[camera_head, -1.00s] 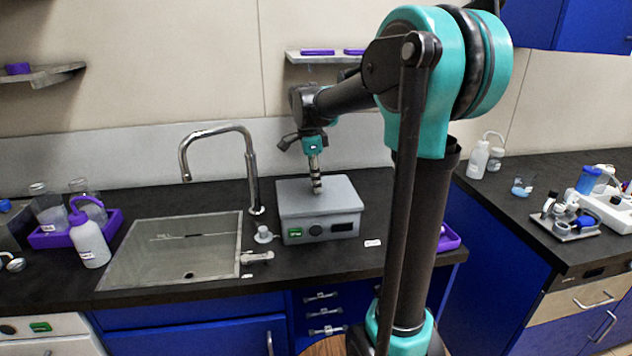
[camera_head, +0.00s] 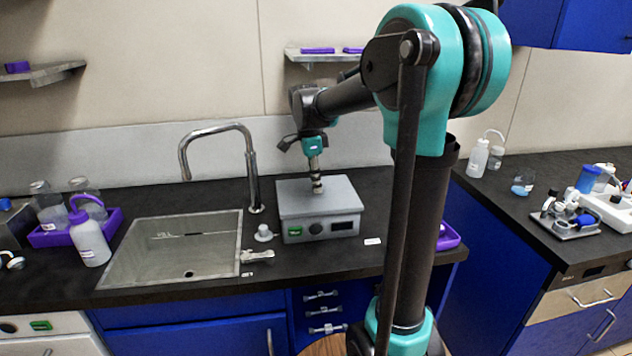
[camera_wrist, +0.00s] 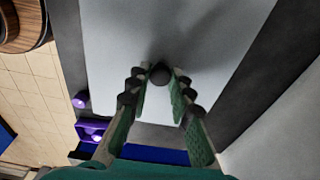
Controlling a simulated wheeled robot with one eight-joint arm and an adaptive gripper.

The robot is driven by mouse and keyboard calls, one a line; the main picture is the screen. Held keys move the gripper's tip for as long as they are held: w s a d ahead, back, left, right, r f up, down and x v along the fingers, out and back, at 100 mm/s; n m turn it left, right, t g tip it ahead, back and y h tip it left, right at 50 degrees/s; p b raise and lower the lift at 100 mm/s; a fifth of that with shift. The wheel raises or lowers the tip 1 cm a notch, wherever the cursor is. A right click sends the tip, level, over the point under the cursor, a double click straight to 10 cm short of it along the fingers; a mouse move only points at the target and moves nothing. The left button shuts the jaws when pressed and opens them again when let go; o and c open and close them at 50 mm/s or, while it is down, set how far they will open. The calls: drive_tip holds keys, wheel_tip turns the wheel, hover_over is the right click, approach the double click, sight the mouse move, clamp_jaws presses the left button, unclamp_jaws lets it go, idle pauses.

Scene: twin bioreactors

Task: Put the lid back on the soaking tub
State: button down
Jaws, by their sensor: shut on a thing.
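The soaking tub (camera_head: 295,233) is a grey box with a green display and a dark dial on its front, standing on the black counter right of the sink. Its flat grey lid (camera_head: 340,195) lies level on top, with no clear gap visible at the front; the far edge is hard to judge. My gripper (camera_head: 317,188) points straight down over the lid's middle. In the wrist view, my gripper (camera_wrist: 159,78) is shut on the lid's dark round knob (camera_wrist: 159,72), with the pale lid (camera_wrist: 215,45) spread out below. The tub's inside is hidden.
The sink (camera_head: 165,260) and its tall faucet (camera_head: 252,175) are left of the tub. A small white fitting (camera_head: 264,234) stands close to the tub's left side. A purple tray (camera_head: 115,222) with bottles is farther left. A shelf (camera_head: 315,57) hangs behind my arm.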

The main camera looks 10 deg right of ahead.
drive_tip(key=c, duration=0.8)
unclamp_jaws()
drive_tip(key=shift+r, duration=3.5)
clamp_jaws()
